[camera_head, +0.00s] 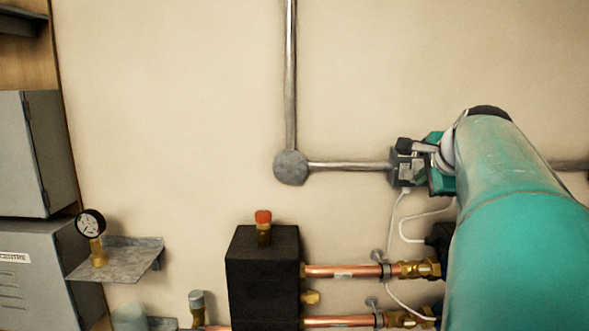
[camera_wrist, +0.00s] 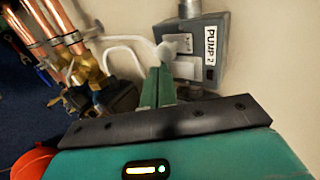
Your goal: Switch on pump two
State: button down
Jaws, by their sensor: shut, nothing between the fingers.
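A grey switch box (camera_wrist: 215,72) labelled PUMP 2 (camera_wrist: 210,45) is on the wall at the upper right of the wrist view. Its face carries small light plates; I cannot read whether the switch is on or off. The box also shows in the head view (camera_head: 404,172), on the conduit just left of my arm. My gripper (camera_wrist: 159,86) has its green fingers shut together and empty, with the tips close to the box's lower left side near a white cable fitting (camera_wrist: 165,53). I cannot tell whether they touch. My arm hides part of that area in the head view.
Copper pipes with brass valves (camera_head: 418,269) run below the box, and a white cable (camera_head: 393,225) hangs from it. A black manifold block (camera_head: 262,278) with a red cap, a shelf with a gauge (camera_head: 90,224) and grey cabinets (camera_head: 22,155) stand left.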

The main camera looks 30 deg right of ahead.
jog(key=shift+w+d, duration=0.25)
jog(key=shift+w, duration=0.15)
jog(key=shift+w+d+f, duration=0.1)
jog(key=shift+w, duration=0.05)
dwell(0.4)
jog(key=shift+r, duration=0.9)
